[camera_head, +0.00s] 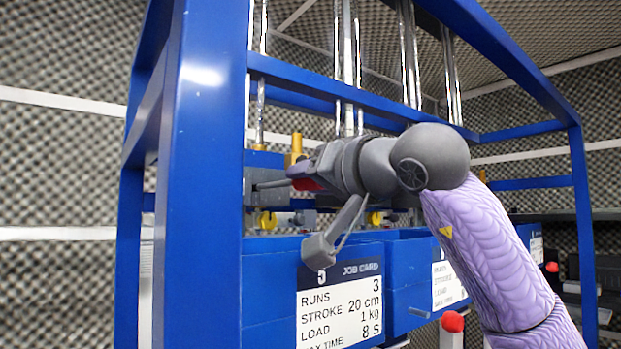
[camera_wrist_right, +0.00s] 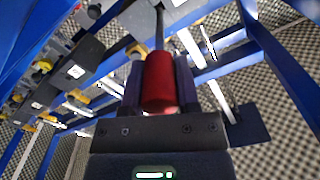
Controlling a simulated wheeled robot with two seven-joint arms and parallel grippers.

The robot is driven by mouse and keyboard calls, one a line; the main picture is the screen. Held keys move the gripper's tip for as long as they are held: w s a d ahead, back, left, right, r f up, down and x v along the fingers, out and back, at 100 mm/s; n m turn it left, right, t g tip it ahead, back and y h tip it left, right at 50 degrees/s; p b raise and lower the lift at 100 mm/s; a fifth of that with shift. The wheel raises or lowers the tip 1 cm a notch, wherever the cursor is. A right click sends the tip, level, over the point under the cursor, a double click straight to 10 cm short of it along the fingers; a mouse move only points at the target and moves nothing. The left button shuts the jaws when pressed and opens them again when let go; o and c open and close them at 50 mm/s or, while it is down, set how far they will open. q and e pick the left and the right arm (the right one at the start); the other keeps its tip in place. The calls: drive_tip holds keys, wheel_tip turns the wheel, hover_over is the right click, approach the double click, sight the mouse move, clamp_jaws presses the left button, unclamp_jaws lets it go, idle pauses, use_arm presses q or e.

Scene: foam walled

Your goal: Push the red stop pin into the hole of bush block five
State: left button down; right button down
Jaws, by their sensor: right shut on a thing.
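My right gripper (camera_head: 303,178) is shut on the red stop pin's grip (camera_head: 306,185), which the fingers mostly hide in the head view. In the right wrist view the red grip (camera_wrist_right: 158,82) sits between the two fingers, and its dark thin shaft (camera_wrist_right: 159,32) points away from the gripper. The shaft runs towards a grey block (camera_wrist_right: 138,18). In the head view a grey block (camera_head: 262,162) stands behind the blue frame post, above the panel marked 5. I cannot tell whether the shaft's tip is inside a hole. My left gripper is not in view.
A blue upright post (camera_head: 205,180) stands close left of the gripper. A job card (camera_head: 340,308) is on the blue front panel below. Bright vertical rods (camera_head: 348,70) rise behind. Another red-capped item (camera_head: 452,321) is low at right.

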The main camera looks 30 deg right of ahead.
sight(285, 184)
drive_tip(key=shift+p, duration=0.4)
idle(0.3)
drive_tip(key=shift+w+a+p, duration=0.15)
drive_tip(key=shift+w+p, duration=0.75)
drive_tip(key=shift+w, duration=0.5)
drive_tip(key=shift+w+a+p, duration=0.1)
drive_tip(key=shift+w+p, duration=0.8)
drive_tip(key=shift+w, duration=0.5)
drive_tip(key=shift+w+r+p, duration=0.1)
drive_tip(key=shift+w+p, duration=0.25)
drive_tip(key=shift+s+b, duration=0.2)
drive_tip(key=shift+b, duration=0.1)
drive_tip(key=shift+s+d+b, duration=0.2)
drive_tip(key=shift+s+b, duration=0.7)
drive_tip(key=shift+s, duration=1.6)
drive_tip(key=shift+p, duration=0.5)
